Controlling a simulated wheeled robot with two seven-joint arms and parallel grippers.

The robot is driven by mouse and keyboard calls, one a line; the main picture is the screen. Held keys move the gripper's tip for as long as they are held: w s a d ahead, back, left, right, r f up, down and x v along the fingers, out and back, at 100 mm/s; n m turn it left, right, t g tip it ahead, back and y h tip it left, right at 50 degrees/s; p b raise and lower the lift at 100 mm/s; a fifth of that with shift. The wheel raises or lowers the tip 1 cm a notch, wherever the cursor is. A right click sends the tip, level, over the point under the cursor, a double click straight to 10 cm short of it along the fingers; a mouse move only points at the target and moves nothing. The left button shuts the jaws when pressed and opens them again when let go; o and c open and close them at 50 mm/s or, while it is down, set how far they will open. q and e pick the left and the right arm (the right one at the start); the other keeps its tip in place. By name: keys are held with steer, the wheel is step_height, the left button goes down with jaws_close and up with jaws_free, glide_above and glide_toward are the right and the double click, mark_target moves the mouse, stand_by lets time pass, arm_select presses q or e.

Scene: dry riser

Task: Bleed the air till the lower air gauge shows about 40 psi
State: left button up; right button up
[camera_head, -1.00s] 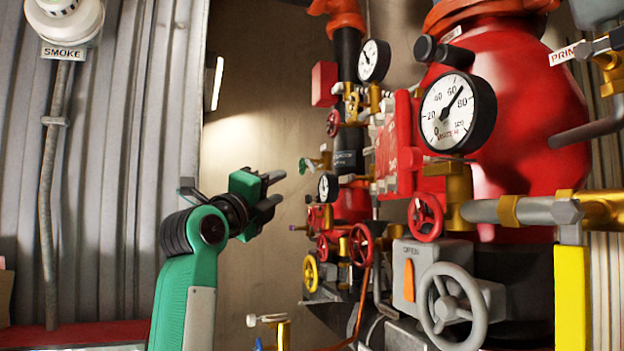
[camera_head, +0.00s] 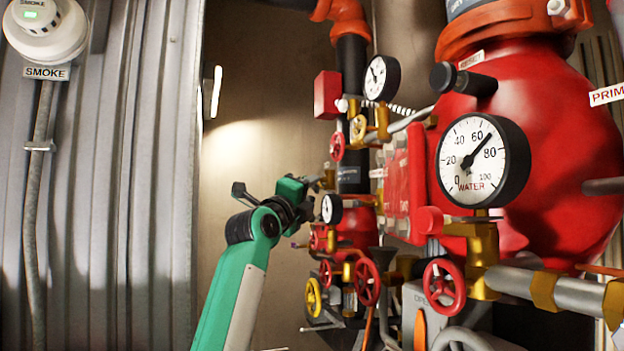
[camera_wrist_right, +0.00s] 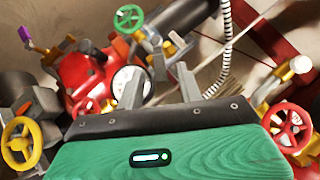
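The small lower gauge (camera_head: 331,208) has a white face and black rim on the far riser; its reading is too small to make out. It also shows in the right wrist view (camera_wrist_right: 132,84), partly behind a finger. My right gripper (camera_head: 316,187) is green and black, just left of and above this gauge. In the right wrist view its two grey fingers (camera_wrist_right: 160,84) stand apart with nothing between them. A green handwheel (camera_wrist_right: 127,19) on a brass valve lies beyond the fingertips, apart from them. My left gripper is not in view.
A large WATER gauge (camera_head: 483,155) reads about 70 at the right. A higher gauge (camera_head: 381,78) sits on the black pipe. Red handwheels (camera_head: 367,282) and a yellow handwheel (camera_head: 313,297) crowd below. The corrugated wall (camera_head: 110,170) at left has free room before it.

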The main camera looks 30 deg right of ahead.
steer(key=shift+w+d+r, duration=0.2)
steer(key=shift+d+r, duration=0.15)
steer(key=shift+d, duration=0.15)
steer(key=shift+w+d+p, duration=0.2)
steer(key=shift+p, duration=0.1)
steer(key=shift+s, duration=0.1)
jaws_close()
